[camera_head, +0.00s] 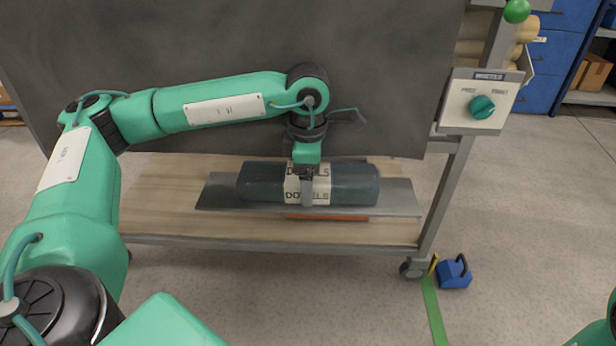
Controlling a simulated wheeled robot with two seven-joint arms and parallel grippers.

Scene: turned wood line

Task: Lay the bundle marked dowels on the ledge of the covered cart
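The bundle marked dowels (258,184) is a dark blue-green roll with a white printed band round its middle. It lies lengthwise, level, over a grey ledge (407,200) at the lower front of the cart; I cannot tell whether it rests fully on it. The covered cart (180,239) has a dark grey cover (180,50) hanging above the ledge. My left gripper (307,192) points down at the bundle's middle, one finger in front of the label. The other finger is hidden, so its grip is unclear. My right gripper is out of view.
A control box (455,105) with a green knob is on the cart's right post. An orange strip (327,217) shows under the ledge. A blue block with a handle (454,274) stands by the right caster (413,268), near green floor tape (435,310). Floor at right is mostly clear.

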